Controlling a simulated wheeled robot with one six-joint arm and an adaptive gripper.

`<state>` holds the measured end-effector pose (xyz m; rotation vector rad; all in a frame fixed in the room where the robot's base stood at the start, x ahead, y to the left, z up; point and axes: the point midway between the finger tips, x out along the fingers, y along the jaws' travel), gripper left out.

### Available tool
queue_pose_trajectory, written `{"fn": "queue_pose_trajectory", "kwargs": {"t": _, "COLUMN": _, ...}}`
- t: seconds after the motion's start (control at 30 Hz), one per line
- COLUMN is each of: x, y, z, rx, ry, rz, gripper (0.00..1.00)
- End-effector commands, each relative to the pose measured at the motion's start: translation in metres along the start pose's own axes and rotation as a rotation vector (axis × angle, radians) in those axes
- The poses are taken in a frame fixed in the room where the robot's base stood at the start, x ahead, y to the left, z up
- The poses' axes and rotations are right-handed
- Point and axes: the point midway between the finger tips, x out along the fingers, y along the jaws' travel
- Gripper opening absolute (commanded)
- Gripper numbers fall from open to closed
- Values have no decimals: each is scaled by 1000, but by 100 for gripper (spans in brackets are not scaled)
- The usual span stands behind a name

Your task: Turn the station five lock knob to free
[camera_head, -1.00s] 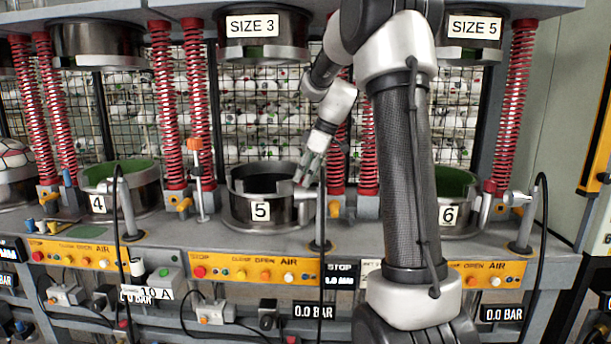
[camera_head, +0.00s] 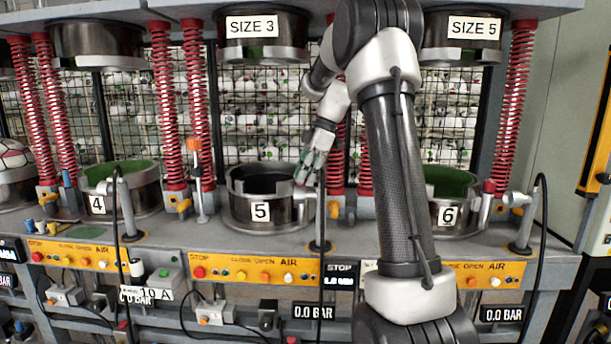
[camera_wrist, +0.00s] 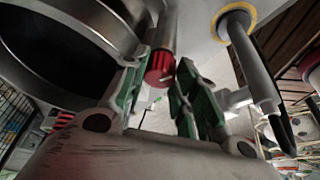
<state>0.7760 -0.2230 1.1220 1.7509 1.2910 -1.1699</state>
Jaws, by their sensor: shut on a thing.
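The station five mould (camera_head: 240,212), a dark round pot labelled 5, stands on the bench in the middle of the head view. My gripper (camera_head: 305,176) is at its right side, pointing down. In the wrist view a red knob (camera_wrist: 159,66) with a white mark sits at the end of a grey shaft. My gripper's green-padded fingers (camera_wrist: 162,78) are on either side of it, shut on it. The mould's dark opening (camera_wrist: 55,50) is to the left. The knob is too small and covered to make out in the head view.
A grey post (camera_head: 318,215) with a hose stands just right of the gripper; its pipe (camera_wrist: 250,65) is close by in the wrist view. Red springs (camera_head: 365,130) rise behind. A yellow button panel (camera_head: 255,270) runs along the bench front. Station 6 mould (camera_head: 450,190) is to the right.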

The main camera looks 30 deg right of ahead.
Motion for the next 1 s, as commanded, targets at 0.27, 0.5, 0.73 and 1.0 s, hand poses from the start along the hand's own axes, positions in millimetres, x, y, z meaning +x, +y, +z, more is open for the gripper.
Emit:
{"fn": "queue_pose_trajectory", "kwargs": {"t": 0.27, "x": -1, "y": 0, "z": 1, "rx": 0, "ry": -2, "rz": 2, "gripper": 6}}
{"fn": "queue_pose_trajectory", "kwargs": {"t": 0.5, "x": 0, "y": 0, "z": 0, "rx": 1, "ry": -1, "rz": 1, "gripper": 51}}
{"fn": "queue_pose_trajectory", "kwargs": {"t": 0.73, "x": -2, "y": 0, "z": 0, "rx": 1, "ry": -1, "rz": 2, "gripper": 51}}
{"fn": "queue_pose_trajectory", "kwargs": {"t": 1.0, "x": -44, "y": 1, "z": 1, "rx": 2, "ry": 0, "rz": 5, "gripper": 51}}
